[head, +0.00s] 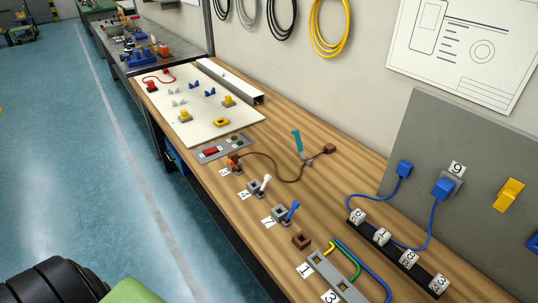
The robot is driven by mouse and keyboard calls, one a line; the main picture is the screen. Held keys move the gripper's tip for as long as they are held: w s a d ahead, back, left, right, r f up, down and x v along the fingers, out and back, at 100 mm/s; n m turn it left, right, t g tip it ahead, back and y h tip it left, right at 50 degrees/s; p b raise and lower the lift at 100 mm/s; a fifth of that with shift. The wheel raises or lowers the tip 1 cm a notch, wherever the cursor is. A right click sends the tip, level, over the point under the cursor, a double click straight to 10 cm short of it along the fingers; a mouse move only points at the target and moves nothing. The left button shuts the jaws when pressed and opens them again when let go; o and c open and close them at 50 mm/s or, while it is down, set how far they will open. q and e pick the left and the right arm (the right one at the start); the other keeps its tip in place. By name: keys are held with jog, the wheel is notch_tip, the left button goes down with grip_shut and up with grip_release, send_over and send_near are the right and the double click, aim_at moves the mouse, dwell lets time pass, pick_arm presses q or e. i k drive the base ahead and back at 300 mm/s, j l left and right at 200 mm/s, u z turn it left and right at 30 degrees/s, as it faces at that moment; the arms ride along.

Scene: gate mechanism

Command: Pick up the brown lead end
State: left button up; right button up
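The brown lead (285,178) lies on the wooden bench in a loose curve. Its free-looking end is a small brown block (329,148) lying on the bench toward the wall. Its other end runs to an orange-brown piece (232,160) beside a numbered tag at the bench's front edge. A separate brown block (301,241) with a dark opening sits nearer, beyond the blue-lever switch. Neither of my grippers is in view.
A teal-handled upright (297,141) stands just left of the brown end. Switches with a white lever (262,184) and a blue lever (287,212) line the front edge. A grey panel (460,150) with blue plugs stands at right. Bare wood surrounds the brown end.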

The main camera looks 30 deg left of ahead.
aim_at(233, 156)
jog(key=j+z, duration=0.35)
jog(key=j, duration=0.75)
jog(key=j+z, duration=0.4)
jog(key=j, duration=1.05)
jog(key=k+j, duration=0.1)
jog(key=j, duration=0.15)
